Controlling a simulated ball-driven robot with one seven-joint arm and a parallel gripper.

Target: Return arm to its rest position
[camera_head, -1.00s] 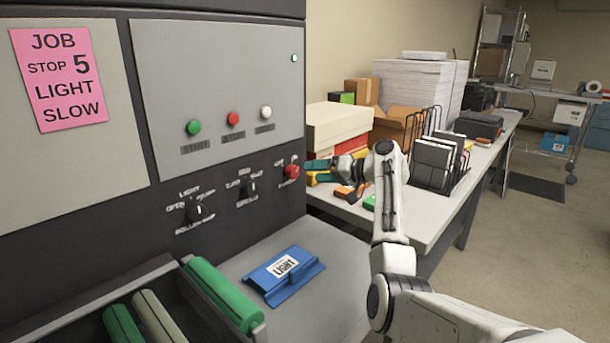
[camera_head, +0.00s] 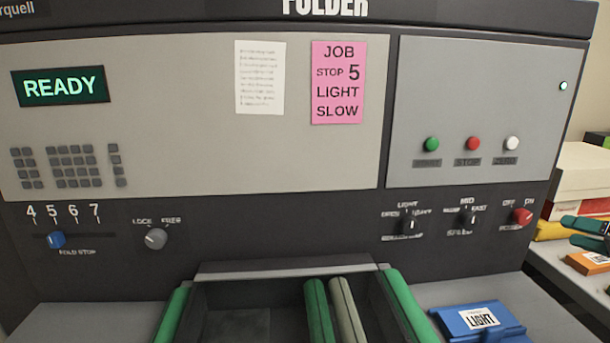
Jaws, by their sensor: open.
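My gripper (camera_head: 588,234) shows only in part at the right edge of the head view. Its two teal fingers point left and stand apart, with nothing seen between them. They appear in front of the side table with boxes. The rest of my arm is out of view. The folder machine (camera_head: 90,275) fills most of the picture, to the left of the fingers.
The panel has a READY display (camera_head: 64,86), a pink job note (camera_head: 337,83), a blue fold-stop knob (camera_head: 57,240) near 5 and a red switch (camera_head: 522,216). A blue piece labelled LIGHT (camera_head: 478,322) lies right of the green rollers (camera_head: 318,312).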

